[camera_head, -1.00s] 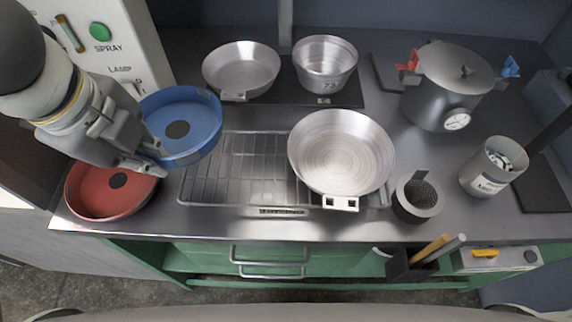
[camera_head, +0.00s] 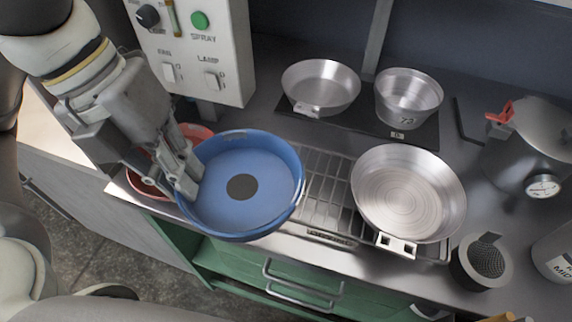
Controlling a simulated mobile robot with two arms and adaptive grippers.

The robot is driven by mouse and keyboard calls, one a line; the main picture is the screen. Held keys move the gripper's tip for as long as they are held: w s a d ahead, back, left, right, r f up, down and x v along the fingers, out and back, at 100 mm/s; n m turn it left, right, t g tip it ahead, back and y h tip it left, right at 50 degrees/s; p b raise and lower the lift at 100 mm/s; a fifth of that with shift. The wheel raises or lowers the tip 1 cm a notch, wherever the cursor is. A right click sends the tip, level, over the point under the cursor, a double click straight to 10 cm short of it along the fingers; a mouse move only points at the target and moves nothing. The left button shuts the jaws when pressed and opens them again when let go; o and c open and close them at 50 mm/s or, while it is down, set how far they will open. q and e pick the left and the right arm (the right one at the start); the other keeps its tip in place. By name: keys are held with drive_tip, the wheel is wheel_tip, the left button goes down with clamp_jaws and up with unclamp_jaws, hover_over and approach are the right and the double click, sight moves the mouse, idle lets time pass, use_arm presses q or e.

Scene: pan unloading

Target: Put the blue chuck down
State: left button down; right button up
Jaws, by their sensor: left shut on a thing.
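The blue chuck (camera_head: 268,205) is a round, shallow dish with a dark disc at its centre. My left gripper (camera_head: 187,180) is shut on its left rim. The chuck appears held above the counter, covering part of the wire rack and part of the red chuck. The red chuck (camera_head: 196,131) lies on the counter at the left, mostly hidden behind my gripper and the blue chuck. My right gripper is not in view.
The wire rack (camera_head: 325,190) carries a steel pan (camera_head: 410,190) on its right. Two more pans (camera_head: 320,86) (camera_head: 408,96) stand on a dark mat behind. A control box (camera_head: 205,60) rises behind my left gripper. A perforated cup (camera_head: 481,262) and a pot (camera_head: 530,145) stand at right.

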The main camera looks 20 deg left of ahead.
sight(205, 142)
use_arm(q)
drive_tip(key=w+p, duration=0.1)
drive_tip(key=p, duration=0.1)
drive_tip(key=w+d+f+p, duration=0.1)
drive_tip(key=w+p, duration=0.1)
drive_tip(key=p, duration=0.1)
drive_tip(key=w+p, duration=0.2)
drive_tip(key=shift+w+d+f+p, duration=0.15)
drive_tip(key=shift+w+f+p, duration=0.1)
drive_tip(key=shift+f+p, duration=0.15)
drive_tip(key=w+f, duration=0.3)
drive_tip(key=w+d+f, duration=0.1)
drive_tip(key=w+f, duration=0.2)
drive_tip(key=w, duration=0.1)
drive_tip(key=shift+d+f, duration=0.2)
drive_tip(key=shift+f, duration=0.15)
drive_tip(key=shift+w+f, duration=0.2)
drive_tip(key=shift+f, duration=0.2)
drive_tip(key=x, duration=0.3)
drive_tip(key=shift+w+a+f+p, duration=0.2)
drive_tip(key=shift+a+f+p, duration=0.1)
drive_tip(key=shift+f, duration=0.05)
